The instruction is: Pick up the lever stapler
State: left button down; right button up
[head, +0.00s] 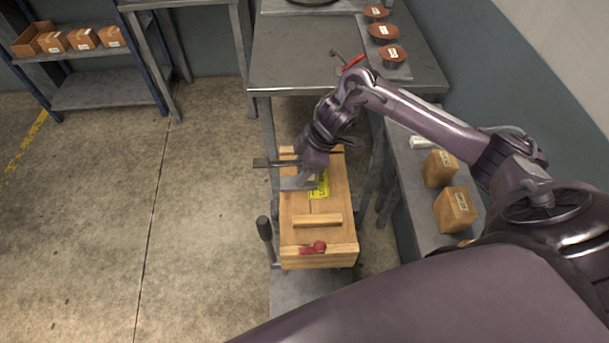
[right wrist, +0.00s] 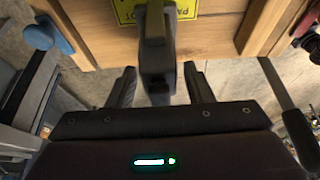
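A dark tool with a narrow handle, which I take to be the lever stapler (right wrist: 155,60), shows in the right wrist view. It stands out between my right gripper's fingers, in front of the wooden crate (head: 325,205) and its yellow label. My right gripper (right wrist: 159,88) is open around it, with a visible gap on each side. In the head view my right gripper (head: 303,180) is over the far left part of the crate lid, and its wrist hides most of the tool. My left gripper is not in view.
A red-handled piece (head: 318,247) sits at the crate's near end. A black handle (head: 265,229) stands beside the crate. A metal table (head: 290,60) is behind it, with another red-handled tool (head: 352,62). Cardboard boxes (head: 455,210) stand at the right. The left floor is clear.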

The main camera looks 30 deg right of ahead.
jog(key=shift+r, duration=0.1)
grip_shut()
